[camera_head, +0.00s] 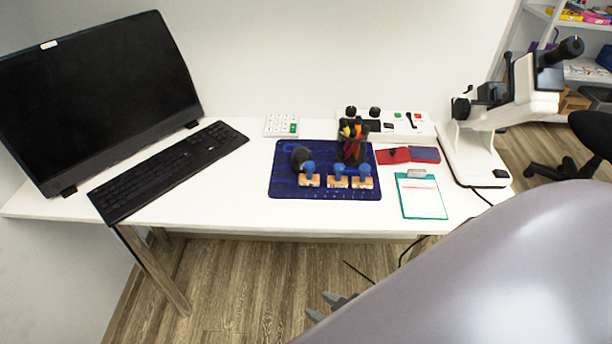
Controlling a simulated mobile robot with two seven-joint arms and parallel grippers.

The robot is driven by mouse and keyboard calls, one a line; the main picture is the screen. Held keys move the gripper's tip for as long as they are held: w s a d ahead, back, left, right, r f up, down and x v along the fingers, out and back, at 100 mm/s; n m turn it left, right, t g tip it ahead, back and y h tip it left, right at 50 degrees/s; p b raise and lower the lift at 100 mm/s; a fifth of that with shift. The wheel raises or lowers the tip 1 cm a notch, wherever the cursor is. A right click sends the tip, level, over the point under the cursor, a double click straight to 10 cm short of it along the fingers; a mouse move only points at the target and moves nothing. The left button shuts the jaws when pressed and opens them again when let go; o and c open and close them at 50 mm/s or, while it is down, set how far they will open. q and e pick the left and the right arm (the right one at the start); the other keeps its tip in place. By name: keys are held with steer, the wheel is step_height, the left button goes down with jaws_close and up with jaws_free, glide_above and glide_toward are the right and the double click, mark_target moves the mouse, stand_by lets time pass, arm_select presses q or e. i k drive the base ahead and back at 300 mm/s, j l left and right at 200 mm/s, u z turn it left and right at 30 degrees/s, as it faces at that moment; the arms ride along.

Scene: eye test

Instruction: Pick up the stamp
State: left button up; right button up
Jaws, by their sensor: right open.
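Three stamps with blue handles and wooden bases stand in a row near the front of a dark blue mat (285,187) on the white table: the left stamp (309,176), the middle stamp (338,177) and the right stamp (363,177). The left one stands a little apart; the other two are close together. My right gripper (318,305) shows as two grey fingertips, open and apart, below the table's front edge in the picture and away from the stamps. My right arm hides the rest of it. My left gripper is not in view.
A dark pen cup (352,150) and a black mouse (299,158) are just behind the stamps. A red ink pad (393,156) and a teal clipboard (421,205) lie right. A keyboard (170,170) and monitor (95,95) are left, a microscope (500,110) far right.

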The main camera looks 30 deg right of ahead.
mark_target(307, 180)
steer(key=j+z, duration=0.1)
steer(key=z, duration=0.35)
steer(key=j+z, duration=0.15)
steer(key=z, duration=0.35)
